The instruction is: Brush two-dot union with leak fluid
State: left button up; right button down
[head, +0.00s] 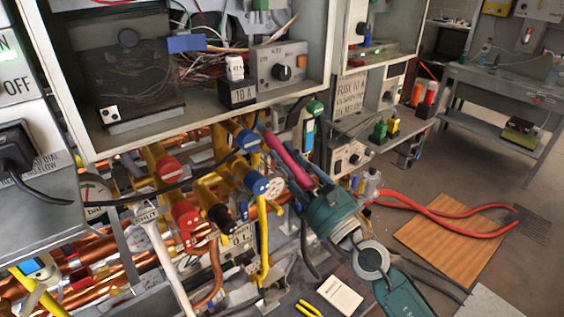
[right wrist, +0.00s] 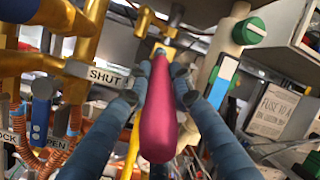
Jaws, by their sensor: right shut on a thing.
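My right gripper (head: 300,168) reaches in from the lower right among the pipes. It is shut on a brush with a magenta handle (head: 283,153). In the right wrist view the blue-grey fingers (right wrist: 166,82) close on both sides of the handle (right wrist: 160,120), which points away from me toward a gold fitting (right wrist: 165,50). The brush's tip is hidden by the handle and fingers, so I cannot tell whether it touches the fitting. I cannot make out two dots on any union. My left gripper is not in view.
Yellow pipes with blue-capped valves (head: 257,184) and red-capped valves (head: 170,167) crowd the left of the gripper. An open electrical cabinet (head: 205,112) hangs above. A green-handled valve (right wrist: 248,30) is close on the right.

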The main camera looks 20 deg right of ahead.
jog(key=shift+w+d+r, duration=0.15)
jog(key=shift+d, duration=0.1)
jog(key=shift+s+a+p, duration=0.25)
jog(key=shift+a+p, duration=0.3)
jog(key=shift+a, duration=0.3)
